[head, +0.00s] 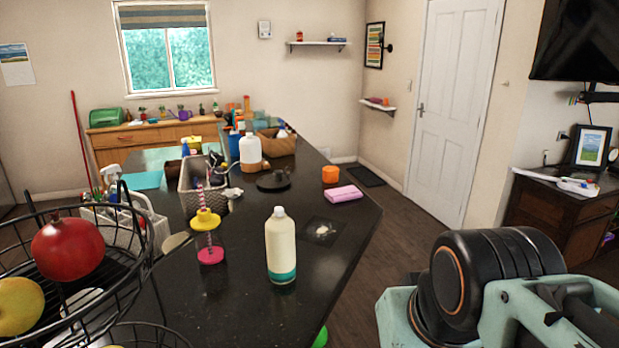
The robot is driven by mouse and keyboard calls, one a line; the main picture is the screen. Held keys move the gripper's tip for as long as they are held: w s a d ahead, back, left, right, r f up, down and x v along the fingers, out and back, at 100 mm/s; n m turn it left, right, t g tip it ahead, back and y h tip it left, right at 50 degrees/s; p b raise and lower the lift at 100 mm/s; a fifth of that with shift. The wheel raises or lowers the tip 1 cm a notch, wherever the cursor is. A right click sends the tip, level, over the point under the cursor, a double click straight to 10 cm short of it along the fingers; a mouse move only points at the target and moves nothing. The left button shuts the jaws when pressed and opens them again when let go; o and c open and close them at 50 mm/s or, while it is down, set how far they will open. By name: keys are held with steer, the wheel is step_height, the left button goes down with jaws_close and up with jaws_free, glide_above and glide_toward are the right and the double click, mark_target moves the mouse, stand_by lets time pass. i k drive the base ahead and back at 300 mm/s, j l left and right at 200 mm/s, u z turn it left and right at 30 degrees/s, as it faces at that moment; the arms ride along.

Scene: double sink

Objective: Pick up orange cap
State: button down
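The orange cap (330,174) sits upright on the dark counter (345,240), near its right edge and just behind a pink sponge (343,194). It looks like a short orange cylinder. Part of my arm shows large at the lower right, to the right of the counter and nearer the camera than the cap. My gripper's fingers are not in view, so nothing shows of what they hold.
A cream bottle (281,245) with a teal base stands in front of the cap. A pink-and-yellow item (207,235), a dark round lid (273,181) and a white bottle (250,152) stand to the left. A wire fruit basket (137,245) fills the lower left. Floor shows right of the counter.

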mark_target(330, 173)
steer(key=k, duration=0.2)
steer(key=k+j+u, duration=0.1)
steer(key=k+u, duration=0.35)
steer(key=u, duration=2.6)
steer(key=k+l+u, duration=0.2)
steer(key=l+u, duration=0.2)
steer(key=l, duration=0.15)
steer(key=k+l, duration=0.15)
steer(key=l, duration=0.2)
steer(key=k+l, duration=0.15)
steer(key=l, duration=0.25)
steer(key=k+l, duration=0.15)
steer(key=l, duration=0.2)
steer(key=k+l, duration=0.1)
steer(key=l, duration=0.3)
